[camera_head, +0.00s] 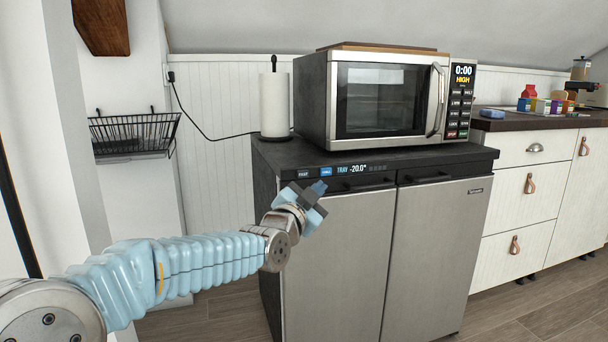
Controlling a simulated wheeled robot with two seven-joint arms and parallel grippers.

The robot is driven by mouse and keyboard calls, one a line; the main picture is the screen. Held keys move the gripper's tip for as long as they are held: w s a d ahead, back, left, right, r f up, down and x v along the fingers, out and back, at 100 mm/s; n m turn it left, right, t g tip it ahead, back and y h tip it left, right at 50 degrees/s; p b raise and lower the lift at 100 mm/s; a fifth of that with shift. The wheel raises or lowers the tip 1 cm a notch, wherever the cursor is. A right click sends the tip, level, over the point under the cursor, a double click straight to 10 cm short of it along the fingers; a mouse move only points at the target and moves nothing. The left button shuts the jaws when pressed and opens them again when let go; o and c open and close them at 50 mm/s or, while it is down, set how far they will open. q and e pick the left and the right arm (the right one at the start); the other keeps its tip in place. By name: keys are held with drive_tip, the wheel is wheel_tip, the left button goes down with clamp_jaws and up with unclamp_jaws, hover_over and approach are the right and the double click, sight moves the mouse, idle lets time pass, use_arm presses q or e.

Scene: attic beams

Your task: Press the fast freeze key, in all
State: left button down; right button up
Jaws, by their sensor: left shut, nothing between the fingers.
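A stainless two-door fridge-freezer (340,260) stands under a dark worktop. Its control strip runs along the top of the left door. A small dark key (304,174) at the strip's left end seems to read "FAST". A blue-lit key (326,171) is just right of it, its label too small to be sure of. My left gripper (319,188) is shut and empty. Its tip is just below the keys in the picture; I cannot tell whether it touches the panel. My right gripper is not in view.
A microwave (385,95) and a paper towel roll (274,104) stand on the dark worktop (380,158). White drawers (525,195) stand at the right. A wire basket (135,132) hangs on the left wall.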

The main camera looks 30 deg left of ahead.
sight(309, 172)
use_arm(q)
drive_tip(key=shift+w+a+p, duration=0.9)
drive_tip(key=shift+w+a, duration=0.45)
drive_tip(key=shift+a, duration=0.2)
drive_tip(key=shift+w+a+p, duration=0.85)
drive_tip(key=shift+w+a, duration=0.45)
drive_tip(key=shift+a, duration=0.25)
drive_tip(key=shift+w+a, duration=0.25)
drive_tip(key=shift+a, duration=0.05)
drive_tip(key=shift+w+a, duration=0.3)
drive_tip(key=shift+a, duration=0.1)
idle(0.5)
drive_tip(key=shift+f, duration=0.1)
drive_tip(key=shift+s+d+b, duration=0.6)
drive_tip(key=shift+d+b, duration=0.1)
drive_tip(key=shift+b, duration=0.35)
